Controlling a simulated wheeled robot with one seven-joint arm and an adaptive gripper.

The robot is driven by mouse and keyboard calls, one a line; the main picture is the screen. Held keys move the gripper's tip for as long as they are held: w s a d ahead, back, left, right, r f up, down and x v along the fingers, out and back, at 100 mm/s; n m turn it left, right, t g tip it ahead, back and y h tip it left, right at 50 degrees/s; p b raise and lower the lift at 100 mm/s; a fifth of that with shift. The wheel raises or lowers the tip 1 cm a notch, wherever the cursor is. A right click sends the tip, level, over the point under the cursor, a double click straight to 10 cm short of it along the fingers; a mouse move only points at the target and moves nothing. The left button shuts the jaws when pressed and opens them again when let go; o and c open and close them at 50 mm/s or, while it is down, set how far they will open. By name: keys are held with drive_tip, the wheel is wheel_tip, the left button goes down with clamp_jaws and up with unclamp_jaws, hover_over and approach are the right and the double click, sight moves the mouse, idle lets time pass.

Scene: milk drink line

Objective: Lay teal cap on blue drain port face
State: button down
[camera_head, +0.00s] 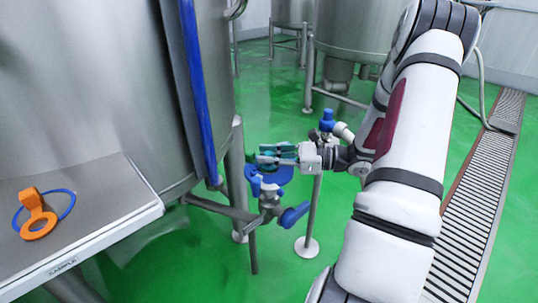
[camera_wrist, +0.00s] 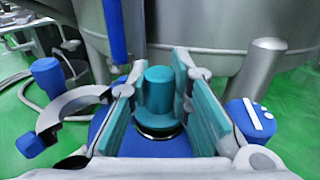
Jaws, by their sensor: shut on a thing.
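The teal cap (camera_wrist: 160,95) stands upright between the teal pads of my gripper (camera_wrist: 162,112) in the wrist view, with a dark ring around its base. My gripper is shut on it. The blue drain port face (camera_wrist: 140,148) shows around and below the cap. In the head view the blue port (camera_head: 270,176) sits under my gripper (camera_head: 276,153), beside the tank leg. The cap is mostly hidden by the fingers there. I cannot tell whether the cap's underside touches the face.
A steel tank (camera_head: 90,80) with a blue vertical strip (camera_head: 198,90) stands close behind and left of the port. A blue valve handle (camera_head: 294,215) juts out below it. An orange clip (camera_head: 37,215) and blue ring (camera_head: 66,204) lie on the shelf (camera_head: 100,205) marked SAMPLE.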

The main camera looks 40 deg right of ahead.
drive_tip(key=shift+f, duration=0.25)
drive_tip(key=c, duration=1.4)
unclamp_jaws()
drive_tip(key=shift+r, duration=0.1)
drive_tip(key=shift+d, duration=0.1)
drive_tip(key=shift+s+d, duration=0.15)
drive_tip(key=v, duration=1.1)
drive_tip(key=shift+s, duration=0.35)
